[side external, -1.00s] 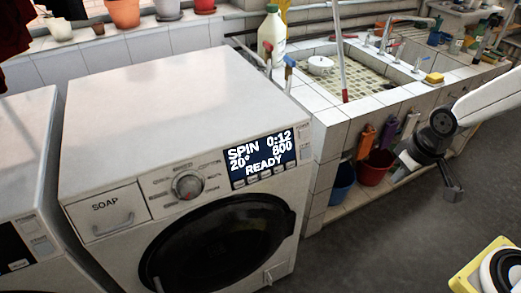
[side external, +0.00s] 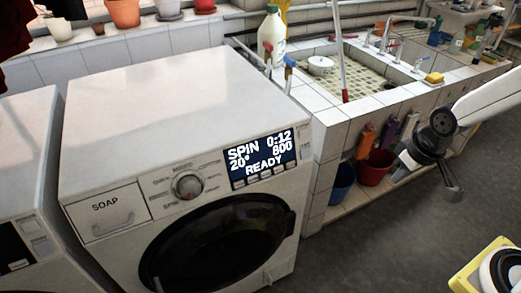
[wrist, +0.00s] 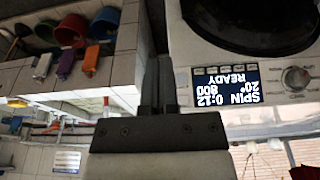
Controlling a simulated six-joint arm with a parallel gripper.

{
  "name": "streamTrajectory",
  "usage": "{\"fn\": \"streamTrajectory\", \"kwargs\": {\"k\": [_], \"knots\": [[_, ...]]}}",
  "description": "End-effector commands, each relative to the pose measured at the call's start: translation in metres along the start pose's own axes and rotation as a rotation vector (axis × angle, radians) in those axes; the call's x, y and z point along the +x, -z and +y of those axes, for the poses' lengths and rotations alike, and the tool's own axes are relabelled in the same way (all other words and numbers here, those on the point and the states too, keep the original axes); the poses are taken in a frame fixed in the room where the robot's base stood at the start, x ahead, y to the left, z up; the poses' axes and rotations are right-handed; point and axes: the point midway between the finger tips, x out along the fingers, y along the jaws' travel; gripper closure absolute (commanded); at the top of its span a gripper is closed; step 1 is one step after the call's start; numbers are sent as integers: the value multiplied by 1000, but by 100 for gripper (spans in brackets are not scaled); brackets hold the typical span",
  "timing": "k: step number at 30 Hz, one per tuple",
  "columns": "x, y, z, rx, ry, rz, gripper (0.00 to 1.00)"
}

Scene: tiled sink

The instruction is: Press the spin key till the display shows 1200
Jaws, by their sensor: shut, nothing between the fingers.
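The washing machine (side external: 110,130) stands in the middle left of the side view. Its display (side external: 262,158) reads SPIN 0:12, 20°, 800, READY. A row of small keys (side external: 265,178) runs just below the display; their labels are too small to read. The display also shows upside down in the wrist view (wrist: 226,90), with the keys (wrist: 225,69) along its edge. My gripper (side external: 455,194) is at the right of the side view, well apart from the machine. In the wrist view its fingers (wrist: 158,62) are together and empty, beside the panel in the picture.
A round dial (side external: 188,186) and the soap drawer (side external: 107,209) are left of the display. The tiled sink (side external: 345,108) stands right of the machine, with a red bucket (side external: 375,168) and a blue bucket (side external: 342,181) below. Grey floor is open in front.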

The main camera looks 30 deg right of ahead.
Motion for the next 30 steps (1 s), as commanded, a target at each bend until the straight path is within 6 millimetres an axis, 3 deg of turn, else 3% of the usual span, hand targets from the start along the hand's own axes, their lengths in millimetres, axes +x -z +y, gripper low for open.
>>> {"fn": "streamTrajectory", "kwargs": {"k": [8, 14, 30], "knots": [[2, 4, -1, -10, 0, 13, 100], [12, 20, -4, -51, -1, 67, 100], [65, 106, -43, -287, 29, 407, 100]]}}
